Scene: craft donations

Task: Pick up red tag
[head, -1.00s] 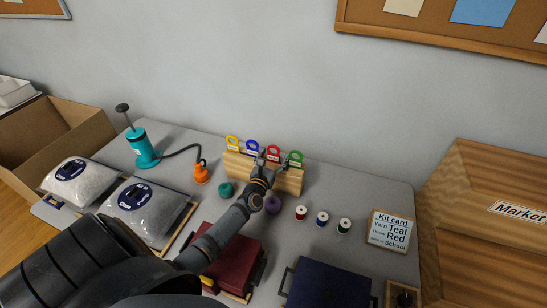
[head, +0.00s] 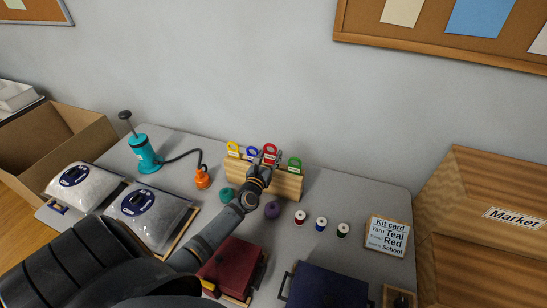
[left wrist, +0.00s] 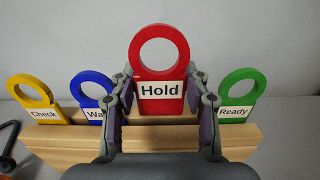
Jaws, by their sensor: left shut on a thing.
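The red tag (head: 270,152) has a ring top and a white label reading "Hold"; it also shows large in the left wrist view (left wrist: 160,62). My left gripper (head: 266,160) is shut on it, with a finger on each side of its lower part in the left wrist view (left wrist: 160,105). The red tag stands upright and higher than the other tags, above the wooden rack (head: 285,182). My right gripper is not in view.
Yellow (left wrist: 38,97), blue (left wrist: 91,92) and green (left wrist: 239,95) tags stand in the rack close on both sides. Teal (head: 227,195) and purple (head: 272,210) yarn balls and several thread spools (head: 321,223) lie in front. A kit card (head: 387,235) stands at right.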

